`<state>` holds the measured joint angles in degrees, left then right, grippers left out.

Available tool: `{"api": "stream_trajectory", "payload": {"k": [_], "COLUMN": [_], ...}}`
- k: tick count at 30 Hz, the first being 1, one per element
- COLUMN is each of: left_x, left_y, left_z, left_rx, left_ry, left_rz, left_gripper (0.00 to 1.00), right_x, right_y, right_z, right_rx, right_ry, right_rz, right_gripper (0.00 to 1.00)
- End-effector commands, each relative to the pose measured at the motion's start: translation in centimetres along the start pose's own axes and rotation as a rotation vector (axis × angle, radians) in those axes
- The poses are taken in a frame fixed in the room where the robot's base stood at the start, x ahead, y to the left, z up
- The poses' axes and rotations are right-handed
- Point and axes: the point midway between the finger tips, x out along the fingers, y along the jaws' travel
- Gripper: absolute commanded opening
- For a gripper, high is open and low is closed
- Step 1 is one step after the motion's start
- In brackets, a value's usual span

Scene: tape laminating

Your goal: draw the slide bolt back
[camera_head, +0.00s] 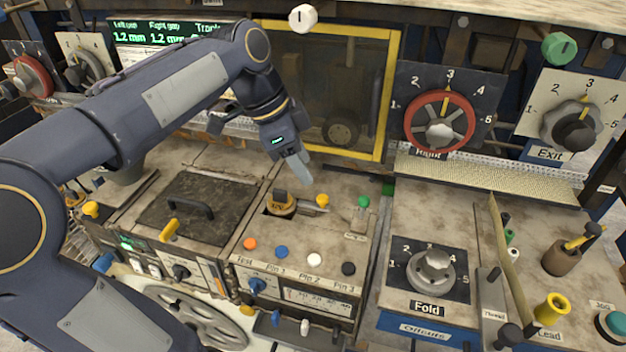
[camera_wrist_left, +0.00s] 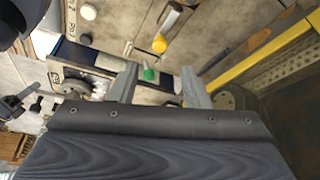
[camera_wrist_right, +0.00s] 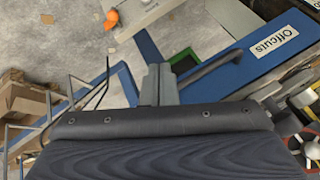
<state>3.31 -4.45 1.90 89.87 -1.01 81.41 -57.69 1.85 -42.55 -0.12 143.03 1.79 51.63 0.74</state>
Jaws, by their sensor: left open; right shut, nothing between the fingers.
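I cannot tell for sure which part is the slide bolt. Near my left gripper (camera_head: 298,168) stand a yellow-knobbed fitting (camera_head: 322,200) and a green-knobbed lever (camera_head: 363,202) on the worn metal deck. The left gripper hangs over the deck before the yellow-framed window, touching nothing I can see. In the left wrist view its fingers (camera_wrist_left: 162,88) are apart and empty. The green knob (camera_wrist_left: 149,74) shows between them, the yellow knob (camera_wrist_left: 159,44) beyond. My right gripper (camera_wrist_right: 160,84) is shut and empty near the blue Offcuts tray (camera_wrist_right: 245,65); the head view does not show it.
The yellow-framed window (camera_head: 385,85) rises behind the left gripper. A capped round post (camera_head: 282,203) stands close by on the deck. The Fold dial (camera_head: 434,266) and a thin upright strip (camera_head: 508,262) are to the right. A hatch with a black handle (camera_head: 188,205) lies left.

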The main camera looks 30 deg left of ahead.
Motion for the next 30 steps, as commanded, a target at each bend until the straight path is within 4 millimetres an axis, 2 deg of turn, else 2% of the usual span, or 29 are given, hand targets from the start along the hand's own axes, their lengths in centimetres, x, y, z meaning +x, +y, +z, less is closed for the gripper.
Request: {"api": "stream_trajectory", "payload": {"k": [11, 24, 30], "left_x": [0.5, 6.7, 7.9], "left_y": [0.1, 0.1, 0.0], "left_z": [-0.1, 0.0, 0.0], "left_rx": [0.001, -0.001, -0.001], "left_ry": [-0.002, -0.005, -0.002], "left_rz": [0.003, 0.004, 0.002], "left_gripper": [0.43, 0.43, 0.43], "right_x": [0.0, -0.2, -0.2], "right_y": [0.0, -0.1, -0.1], "right_z": [0.0, -0.1, -0.1], "right_rx": [0.0, 0.0, 0.0], "right_ry": [0.0, 0.0, 0.0], "right_rz": [0.0, 0.0, 0.0], "right_gripper": [0.0, 0.0, 0.0]}}
